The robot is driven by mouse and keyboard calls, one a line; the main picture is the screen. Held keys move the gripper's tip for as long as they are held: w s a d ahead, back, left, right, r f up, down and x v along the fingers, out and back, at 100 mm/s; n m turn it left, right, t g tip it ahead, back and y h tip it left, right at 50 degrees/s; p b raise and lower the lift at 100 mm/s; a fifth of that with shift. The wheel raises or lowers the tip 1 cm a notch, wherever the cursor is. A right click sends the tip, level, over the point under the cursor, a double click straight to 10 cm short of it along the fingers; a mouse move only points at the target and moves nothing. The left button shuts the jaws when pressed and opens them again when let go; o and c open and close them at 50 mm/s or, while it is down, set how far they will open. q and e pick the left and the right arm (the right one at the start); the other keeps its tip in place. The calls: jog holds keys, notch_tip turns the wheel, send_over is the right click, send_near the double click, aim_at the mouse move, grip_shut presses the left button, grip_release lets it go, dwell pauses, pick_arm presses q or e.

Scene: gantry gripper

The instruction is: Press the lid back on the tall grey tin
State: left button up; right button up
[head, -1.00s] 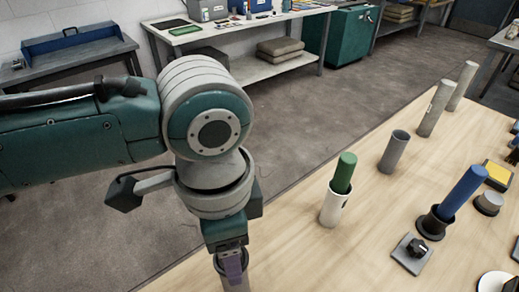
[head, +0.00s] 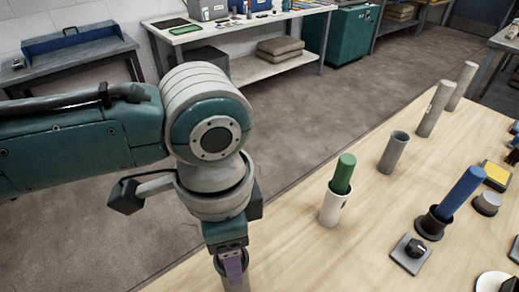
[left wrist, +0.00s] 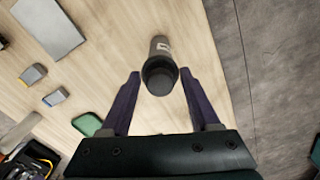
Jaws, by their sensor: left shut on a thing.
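The tall grey tin (left wrist: 160,45) stands on the wooden table in the left wrist view, with a pale label on its side. A dark round lid (left wrist: 158,79) is at its near end, roughly in line with it. Whether the lid is seated or just above the rim, I cannot tell. My left gripper (left wrist: 160,75) has its two purple fingers on either side of the lid, shut on it. In the head view my left gripper (head: 232,267) points down over the table's near left edge, with part of a grey cylinder below it. My right gripper is not in view.
A white cylinder (head: 331,209) holding a green rod (head: 343,173) stands to the right. Beyond are an open grey tube (head: 393,153) and two taller cylinders. A blue rod (head: 463,191) stands in a dark holder. Table between the gripper and white cylinder is clear.

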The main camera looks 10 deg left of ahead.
pick_arm(q)
jog(key=shift+p, duration=0.3)
jog(key=shift+f, duration=0.15)
dwell(1.0)
jog(key=shift+p, duration=0.35)
dwell(0.5)
jog(key=o, duration=1.4)
notch_tip(320, 180, up, 7)
jog(key=p, duration=0.8)
